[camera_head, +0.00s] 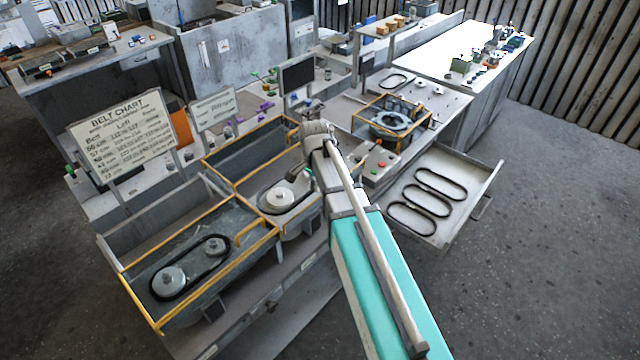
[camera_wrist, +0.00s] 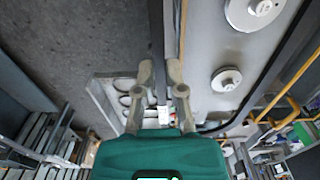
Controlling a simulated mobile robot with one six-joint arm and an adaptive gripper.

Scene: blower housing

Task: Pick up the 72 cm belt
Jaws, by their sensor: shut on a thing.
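In the wrist view my gripper (camera_wrist: 160,75) has its two fingers on either side of a dark upright strip (camera_wrist: 156,30), which looks like a belt seen edge-on. It runs up out of the picture, and a small white patch shows low between the fingers. I cannot read any length on it. In the head view my arm hides most of the gripper, above the middle housing. Three dark loop belts (camera_head: 427,200) lie in the open drawer at the right. Another loop (camera_head: 393,82) lies on the bench behind.
A belt (camera_head: 165,292) runs around two pulleys in the left yellow-edged housing. The middle housing has a pulley (camera_head: 277,199). A belt chart (camera_head: 122,137) stands at the left. The open drawer (camera_head: 478,183) juts into the aisle. Grey floor is clear at the right.

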